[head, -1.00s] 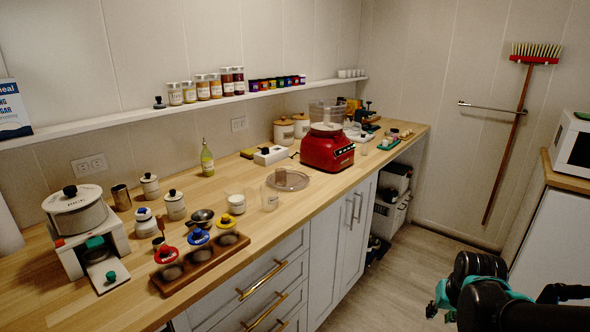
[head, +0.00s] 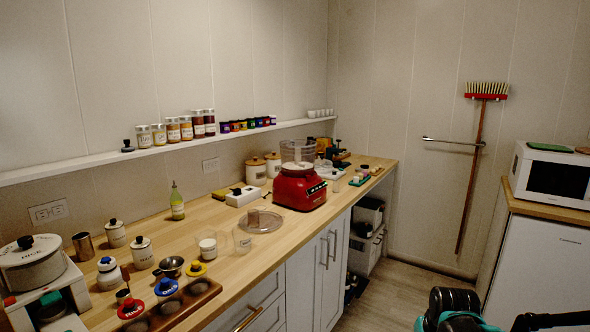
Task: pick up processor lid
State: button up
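The processor lid (head: 262,221), a clear greyish disc with a short upright feed tube, lies flat on the wooden counter. It is in front and to the left of the red food processor (head: 299,188), whose clear bowl is on top. My gripper (head: 446,322), black with teal parts, is at the bottom right edge, over the floor and well away from the lid. Its lower part is cut off by the frame, so I cannot see whether it is open or shut.
Clear cups (head: 243,240) stand close to the lid's front left. A white box (head: 243,196) and a green-labelled bottle (head: 177,203) stand behind it. Jars, a rice cooker (head: 33,265) and small tools fill the near left counter. A microwave (head: 552,175) is at right; floor between is open.

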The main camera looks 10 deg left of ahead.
aim_at(264, 221)
jog(key=i+l, duration=0.25)
jog(key=i, duration=0.15)
jog(key=i+l, duration=0.3)
jog(key=i, duration=0.15)
jog(key=u, duration=0.05)
